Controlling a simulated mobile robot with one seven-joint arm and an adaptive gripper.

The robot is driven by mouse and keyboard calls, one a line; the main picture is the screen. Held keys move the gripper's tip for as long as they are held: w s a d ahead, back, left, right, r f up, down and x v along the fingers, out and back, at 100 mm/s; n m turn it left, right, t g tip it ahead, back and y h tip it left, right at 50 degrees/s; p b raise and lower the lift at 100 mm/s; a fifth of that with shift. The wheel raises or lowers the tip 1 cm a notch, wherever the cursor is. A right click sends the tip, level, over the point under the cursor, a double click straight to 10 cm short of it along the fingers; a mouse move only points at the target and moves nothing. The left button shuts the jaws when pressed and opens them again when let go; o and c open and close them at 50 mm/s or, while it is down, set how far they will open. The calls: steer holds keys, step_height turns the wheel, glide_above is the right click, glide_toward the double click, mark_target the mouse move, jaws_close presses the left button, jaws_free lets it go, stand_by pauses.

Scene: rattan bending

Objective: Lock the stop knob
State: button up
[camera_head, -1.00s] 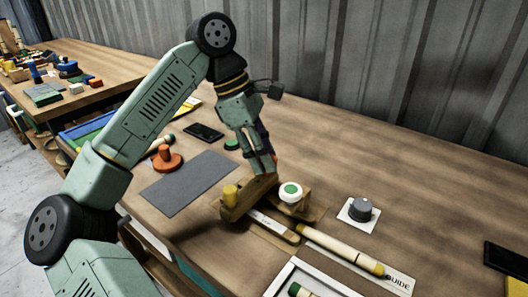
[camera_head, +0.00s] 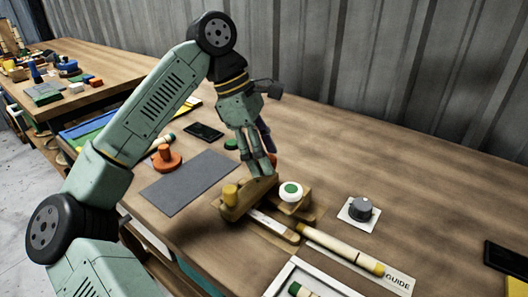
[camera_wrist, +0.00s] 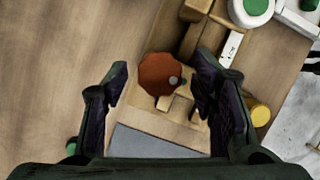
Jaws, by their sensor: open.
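The stop knob appears to be a red octagonal piece with a small grey peg (camera_wrist: 158,74) in the wrist view, beside a wooden fixture (camera_head: 240,210). My gripper (camera_head: 262,173) is over the fixture, pointing down. In the wrist view its fingers (camera_wrist: 165,88) are open and spread on either side of the red piece, with gaps to both; I cannot tell how far above it they are.
A grey mat (camera_head: 188,183) and an orange-red knob (camera_head: 166,160) lie left of the fixture. A labelled strip (camera_head: 273,225), a cream rod (camera_head: 340,249) and a grey dial on a white plate (camera_head: 360,210) are on the right. The table's back right is clear.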

steer(key=v, duration=1.2)
steer(key=shift+w, duration=0.1)
